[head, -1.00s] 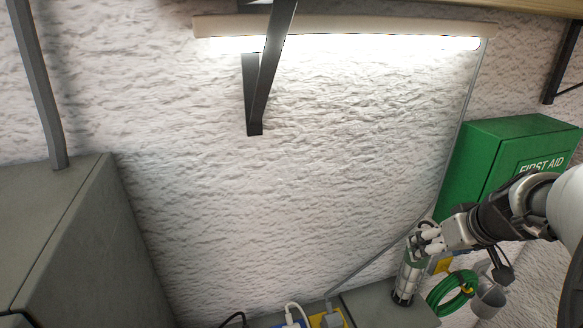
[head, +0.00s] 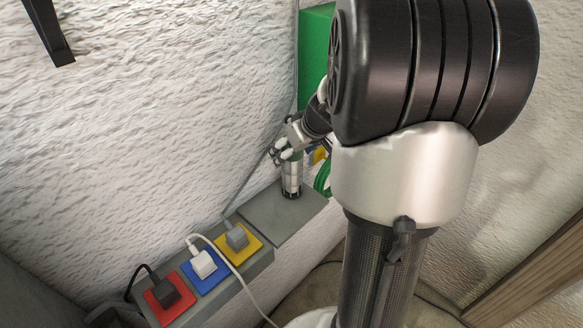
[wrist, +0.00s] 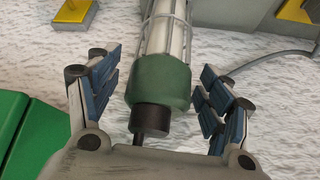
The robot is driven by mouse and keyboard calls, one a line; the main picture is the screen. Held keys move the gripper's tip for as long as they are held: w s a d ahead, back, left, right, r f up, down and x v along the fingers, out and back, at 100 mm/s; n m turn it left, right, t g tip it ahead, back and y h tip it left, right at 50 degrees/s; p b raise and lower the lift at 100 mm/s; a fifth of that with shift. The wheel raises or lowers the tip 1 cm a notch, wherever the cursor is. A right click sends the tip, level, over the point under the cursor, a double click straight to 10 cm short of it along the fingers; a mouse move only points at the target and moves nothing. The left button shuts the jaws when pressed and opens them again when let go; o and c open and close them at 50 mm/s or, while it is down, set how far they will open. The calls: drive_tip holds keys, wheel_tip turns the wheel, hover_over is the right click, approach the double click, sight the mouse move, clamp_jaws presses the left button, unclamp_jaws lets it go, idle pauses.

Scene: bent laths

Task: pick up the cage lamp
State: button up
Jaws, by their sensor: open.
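The cage lamp (head: 292,178) stands upright on a grey ledge (head: 277,218) near the wall, with silver wires around a tube. In the wrist view its green collar and dark end cap (wrist: 160,85) lie between my fingers. My gripper (head: 284,156) is open at the lamp's top. In the wrist view the blue-padded fingers of my gripper (wrist: 160,72) stand on either side of the collar, with a gap showing on both sides. The lamp's far end is cut off in that view.
A grey box with red (head: 168,298), blue (head: 206,268) and yellow (head: 239,241) sockets, plugs and cords lies left of the lamp. A green case (head: 312,45) is behind my arm. A green coil (head: 322,180) is right of the lamp, partly hidden.

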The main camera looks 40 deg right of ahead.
drive_tip(key=shift+c, duration=0.3)
clamp_jaws()
idle(0.6)
